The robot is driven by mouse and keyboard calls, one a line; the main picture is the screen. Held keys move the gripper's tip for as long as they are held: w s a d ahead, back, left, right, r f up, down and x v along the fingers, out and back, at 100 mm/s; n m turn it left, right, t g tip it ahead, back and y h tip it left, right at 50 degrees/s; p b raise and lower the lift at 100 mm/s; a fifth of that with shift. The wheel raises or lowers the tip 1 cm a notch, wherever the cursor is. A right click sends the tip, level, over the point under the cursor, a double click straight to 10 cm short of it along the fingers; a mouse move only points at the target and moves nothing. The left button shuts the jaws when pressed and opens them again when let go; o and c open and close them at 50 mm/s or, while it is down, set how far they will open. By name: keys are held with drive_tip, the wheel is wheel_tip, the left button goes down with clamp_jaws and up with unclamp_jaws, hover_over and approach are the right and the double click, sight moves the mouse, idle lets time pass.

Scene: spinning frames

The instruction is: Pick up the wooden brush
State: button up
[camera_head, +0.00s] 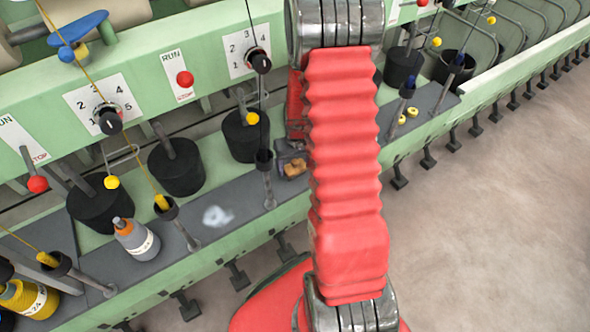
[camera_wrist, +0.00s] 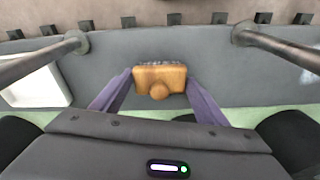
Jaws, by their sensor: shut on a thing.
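The wooden brush (camera_wrist: 160,77) lies between the two purple fingers of my gripper (camera_wrist: 160,84) in the wrist view. It has a light brown wooden body with a rounded knob towards me and greyish bristles along its far edge. The fingers are closed on its two sides. In the head view a small part of the brush (camera_head: 295,167) shows beside my red arm, at the grey shelf, with my gripper (camera_head: 290,157) around it. Most of the gripper is hidden behind the arm there. I cannot tell whether the brush touches the shelf.
The grey shelf (camera_head: 232,190) runs along the green spinning frame. Spindle posts (camera_wrist: 258,37) stand on both sides of the gripper, and black cans (camera_head: 176,166) stand behind the shelf. An orange-topped bottle (camera_head: 136,240) stands left. A white tray (camera_wrist: 60,88) lies left in the wrist view.

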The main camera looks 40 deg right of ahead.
drive_tip(key=c, duration=0.4)
drive_tip(key=shift+o, duration=0.2)
drive_tip(key=shift+r, duration=0.1)
